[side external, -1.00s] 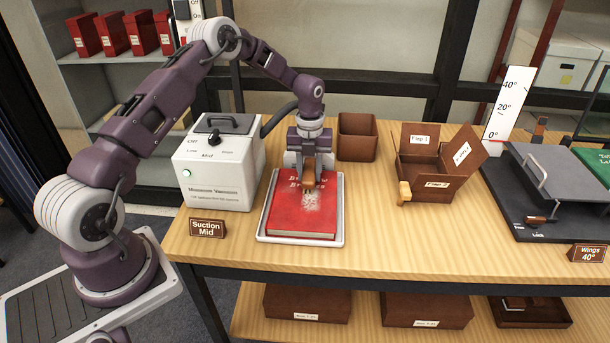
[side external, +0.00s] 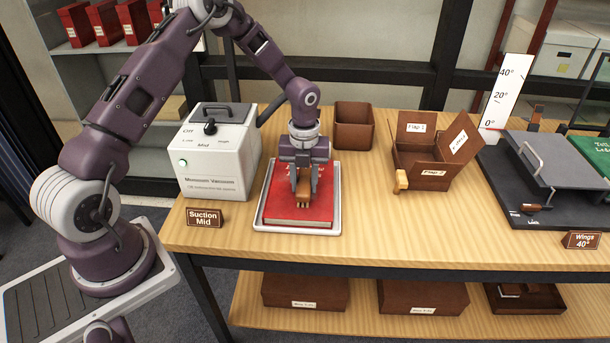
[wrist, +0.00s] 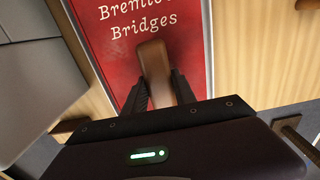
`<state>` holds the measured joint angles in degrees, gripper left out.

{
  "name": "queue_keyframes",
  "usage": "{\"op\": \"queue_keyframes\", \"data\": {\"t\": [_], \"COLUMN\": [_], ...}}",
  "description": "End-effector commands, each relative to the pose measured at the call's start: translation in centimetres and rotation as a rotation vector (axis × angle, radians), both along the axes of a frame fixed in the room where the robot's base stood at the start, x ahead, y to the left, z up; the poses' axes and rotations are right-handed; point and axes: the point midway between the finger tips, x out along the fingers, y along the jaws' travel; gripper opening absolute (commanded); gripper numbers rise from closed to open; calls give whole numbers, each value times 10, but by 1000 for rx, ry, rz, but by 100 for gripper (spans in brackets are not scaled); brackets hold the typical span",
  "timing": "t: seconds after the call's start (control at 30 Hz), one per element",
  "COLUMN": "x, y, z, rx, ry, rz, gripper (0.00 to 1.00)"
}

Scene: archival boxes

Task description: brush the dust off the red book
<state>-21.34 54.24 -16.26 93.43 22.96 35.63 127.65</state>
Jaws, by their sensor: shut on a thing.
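The red book (side external: 325,205) lies flat on a pale tray (side external: 298,231) on the table. In the wrist view the book (wrist: 105,45) shows part of its title, with "Bridges" legible. My gripper (side external: 303,196) is over the book's front half, pointing down. It is shut on a brush with a brown wooden handle (wrist: 153,62). The bristles are low at the cover; whether they touch it I cannot tell. No pale dust shows on the visible cover; the part behind the gripper and brush is hidden.
A white vacuum box (side external: 215,160) with a dial at Mid stands left of the tray, behind a "Suction Mid" sign (side external: 205,218). An empty brown bin (side external: 353,127) stands behind, and an open flap box (side external: 425,165) to the right. The table between tray and flap box is clear.

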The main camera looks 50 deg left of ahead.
Motion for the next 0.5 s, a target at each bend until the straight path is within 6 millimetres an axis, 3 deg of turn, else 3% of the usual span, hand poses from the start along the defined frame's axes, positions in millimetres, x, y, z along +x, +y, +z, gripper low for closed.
{"op": "queue_keyframes", "data": {"t": [0.33, 0.5], "x": [-18, -18], "y": [-19, -18], "z": [3, 29], "rx": [-1, 0], "ry": [1, -1], "rz": [1, 1], "gripper": [0, 0]}}
